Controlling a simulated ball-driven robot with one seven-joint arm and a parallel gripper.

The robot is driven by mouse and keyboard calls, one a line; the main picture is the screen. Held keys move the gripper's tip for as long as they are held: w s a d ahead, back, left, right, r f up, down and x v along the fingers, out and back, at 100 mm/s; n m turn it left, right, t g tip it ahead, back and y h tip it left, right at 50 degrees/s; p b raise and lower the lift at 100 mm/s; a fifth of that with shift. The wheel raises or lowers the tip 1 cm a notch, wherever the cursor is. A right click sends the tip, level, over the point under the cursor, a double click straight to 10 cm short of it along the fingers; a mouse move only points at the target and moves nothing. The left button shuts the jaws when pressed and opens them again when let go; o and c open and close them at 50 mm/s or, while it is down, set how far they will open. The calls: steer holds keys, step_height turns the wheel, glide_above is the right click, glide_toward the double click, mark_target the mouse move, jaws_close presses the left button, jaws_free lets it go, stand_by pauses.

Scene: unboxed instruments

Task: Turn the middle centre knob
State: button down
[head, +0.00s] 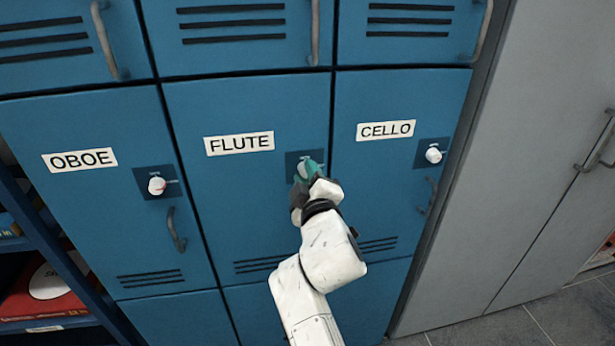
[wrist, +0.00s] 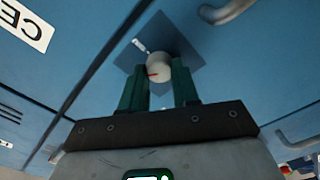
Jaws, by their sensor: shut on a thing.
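The middle centre knob, on the FLUTE locker door (head: 210,190), is hidden behind my gripper in the head view. In the wrist view the knob (wrist: 158,66) is pale and round with a red mark, on a dark square plate (wrist: 135,58). My gripper (head: 309,169) has teal fingers and reaches the door from below. In the wrist view its fingers (wrist: 160,80) stand either side of the knob, shut on it. The head view shows the plate's edge (head: 291,158) beside the fingers.
The OBOE door has a white knob (head: 157,186) and a handle (head: 176,230). The CELLO door has a white knob (head: 433,155) and a handle (head: 431,196). A grey cabinet (head: 520,150) stands right. A bookshelf (head: 50,300) is at lower left.

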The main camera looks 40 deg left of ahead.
steer(key=shift+f+n+p, duration=0.1)
steer(key=shift+n+p, duration=0.3)
steer(key=shift+n, duration=2.9)
steer(key=shift+s, duration=0.1)
steer(key=c, duration=0.8)
jaws_free()
steer(key=p+v, duration=0.2)
steer(key=v, duration=0.8)
steer(key=shift+s+d, duration=0.15)
steer(key=shift+d, duration=0.1)
